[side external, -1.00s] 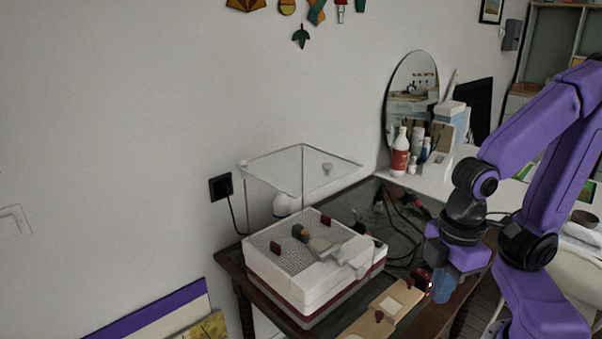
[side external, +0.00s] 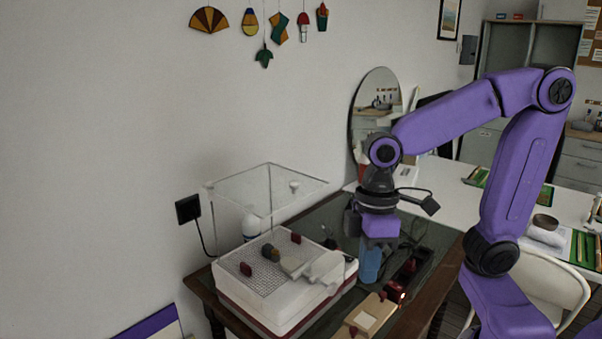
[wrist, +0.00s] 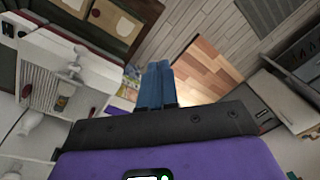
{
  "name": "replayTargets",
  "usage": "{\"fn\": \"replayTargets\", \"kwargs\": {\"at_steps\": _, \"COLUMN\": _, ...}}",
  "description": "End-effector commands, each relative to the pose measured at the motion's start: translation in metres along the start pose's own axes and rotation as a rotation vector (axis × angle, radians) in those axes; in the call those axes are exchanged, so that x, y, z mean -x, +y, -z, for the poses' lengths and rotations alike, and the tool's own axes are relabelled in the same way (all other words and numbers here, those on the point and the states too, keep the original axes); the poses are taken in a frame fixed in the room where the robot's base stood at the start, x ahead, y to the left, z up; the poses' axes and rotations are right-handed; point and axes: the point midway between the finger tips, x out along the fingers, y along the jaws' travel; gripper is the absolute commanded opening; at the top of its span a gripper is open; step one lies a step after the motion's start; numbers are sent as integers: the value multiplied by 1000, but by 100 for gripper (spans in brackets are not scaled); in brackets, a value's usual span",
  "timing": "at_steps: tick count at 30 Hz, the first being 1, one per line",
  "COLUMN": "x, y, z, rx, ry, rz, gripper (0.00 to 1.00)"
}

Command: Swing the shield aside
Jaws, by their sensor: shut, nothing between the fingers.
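My gripper (side external: 370,268) has blue fingers, shut and empty, pointing down to the right of the grinder, apart from the shield. In the wrist view the shut fingers (wrist: 155,85) are at the centre, and the grinder's gridded top (wrist: 45,85) is at the left. I cannot make out the shield there.
A wooden block (side external: 366,314) lies at the desk's front edge, with dark cables and red parts (side external: 398,285) near my gripper. A white bottle (side external: 250,222) stands behind the grinder. An oval mirror (side external: 375,105) is behind my arm. Space left of the desk is open.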

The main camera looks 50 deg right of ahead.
Motion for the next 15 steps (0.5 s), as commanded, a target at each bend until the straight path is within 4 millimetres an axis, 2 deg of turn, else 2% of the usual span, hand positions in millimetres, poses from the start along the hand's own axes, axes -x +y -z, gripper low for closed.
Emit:
{"fn": "replayTargets", "kwargs": {"at_steps": 1, "x": 9, "y": 13, "z": 12, "rx": -50, "ry": 15, "rz": 17, "gripper": 0}}
{"fn": "replayTargets", "kwargs": {"at_steps": 6, "x": 39, "y": 58, "z": 42, "rx": -182, "ry": 72, "rz": 79, "gripper": 0}}
{"fn": "replayTargets", "kwargs": {"at_steps": 10, "x": 64, "y": 100, "z": 57, "rx": -273, "ry": 130, "rz": 121, "gripper": 0}}
{"fn": "replayTargets", "kwargs": {"at_steps": 15, "x": 98, "y": 162, "z": 62, "rx": -376, "ry": 222, "rz": 161, "gripper": 0}}
